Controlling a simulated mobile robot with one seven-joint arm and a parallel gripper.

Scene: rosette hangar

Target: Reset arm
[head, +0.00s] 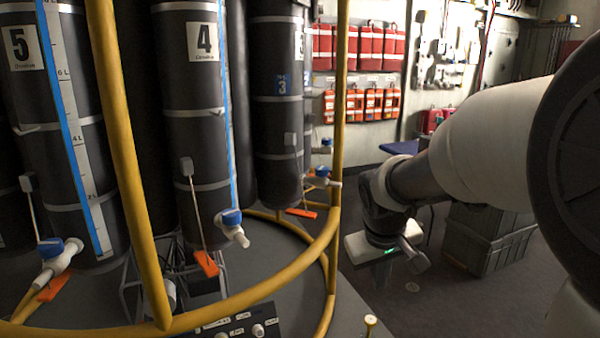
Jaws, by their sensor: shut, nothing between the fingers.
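My arm reaches in from the right edge of the head view, with white and dark links. It bends down at the wrist to my gripper (398,262), right of the yellow rail (330,225). The gripper is shut with nothing in it, and it hangs in free air. It is small and dark in the view, and its fingertips are partly hidden. It touches nothing that I can see.
Dark numbered cylinders 5 (75,120), 4 (190,120) and 3 (275,110) with blue-handled valves stand inside the yellow rail at left. Grey crates (487,235) sit on the floor behind my arm. Red bags (358,47) hang on the back wall.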

